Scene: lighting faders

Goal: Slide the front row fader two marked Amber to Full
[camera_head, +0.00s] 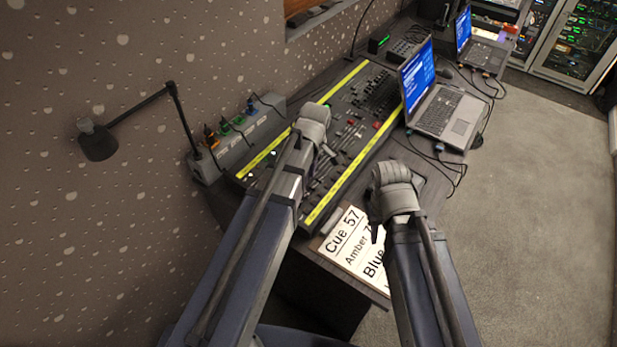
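The lighting console (345,181) lies on the dark desk, with yellow strips along its two long edges and rows of small faders between them. My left gripper (317,122) is over the console's middle, and my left arm hides much of its near left part. I cannot tell whether it touches a fader or how far its fingers are apart. My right gripper (388,175) is to the right of the console, near the desk's edge, and its fingertips are not clear. The fader marked Amber cannot be picked out at this size.
A cue card (347,243) reading "Cue 57", "Amber" and "Blue" lies at the desk's near end, partly behind my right arm. An open laptop (441,110) with cables stands right of the console. A black lamp (98,142) is at left. Grey floor is clear at right.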

